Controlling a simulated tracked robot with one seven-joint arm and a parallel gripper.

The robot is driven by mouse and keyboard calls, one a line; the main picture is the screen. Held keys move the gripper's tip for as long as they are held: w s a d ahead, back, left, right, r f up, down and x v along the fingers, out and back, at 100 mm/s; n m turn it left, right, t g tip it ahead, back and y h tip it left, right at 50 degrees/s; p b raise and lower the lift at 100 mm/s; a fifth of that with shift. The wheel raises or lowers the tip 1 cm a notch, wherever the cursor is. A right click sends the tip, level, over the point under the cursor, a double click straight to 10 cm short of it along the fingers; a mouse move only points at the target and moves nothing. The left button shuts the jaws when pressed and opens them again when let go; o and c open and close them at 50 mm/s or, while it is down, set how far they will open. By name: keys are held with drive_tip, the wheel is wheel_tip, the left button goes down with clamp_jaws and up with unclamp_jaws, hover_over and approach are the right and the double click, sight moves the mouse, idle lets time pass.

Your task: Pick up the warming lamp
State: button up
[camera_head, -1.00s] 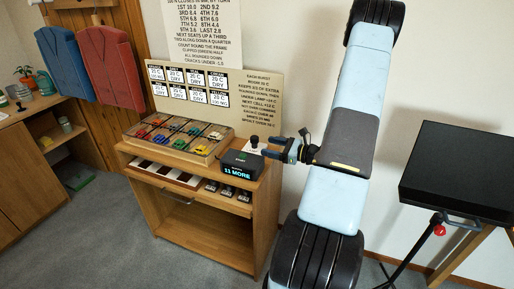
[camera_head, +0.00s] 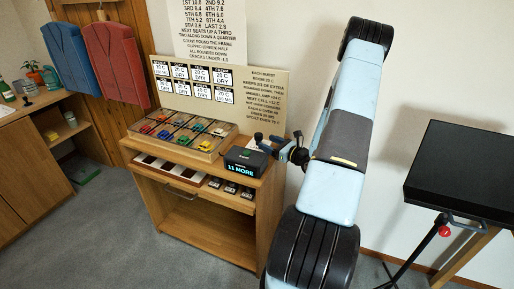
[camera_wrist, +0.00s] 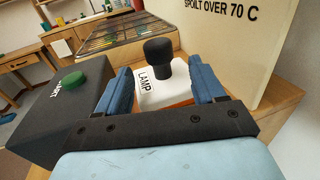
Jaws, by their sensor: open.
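The warming lamp (camera_wrist: 163,78) has a white base marked LAMP and a black rounded head on a short stem. It stands upright on the wooden cabinet top. In the wrist view, my gripper (camera_wrist: 161,88) is open, with one blue finger on each side of the lamp's base; I cannot tell whether either touches it. In the head view my gripper (camera_head: 277,146) reaches in from the right at the cabinet's back right corner, and the lamp is mostly hidden there.
A black box (camera_head: 245,161) with a green button and an "11 MORE" display stands close beside my gripper; it also shows in the wrist view (camera_wrist: 68,105). A partitioned tray (camera_head: 207,146) of coloured pieces lies to the left. A text board (camera_wrist: 232,45) stands behind.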

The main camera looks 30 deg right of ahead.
sight(258, 138)
drive_tip(key=shift+x, duration=3)
drive_tip(key=c, duration=1.2)
drive_tip(key=shift+c, duration=0.2)
drive_tip(key=shift+r, duration=0.15)
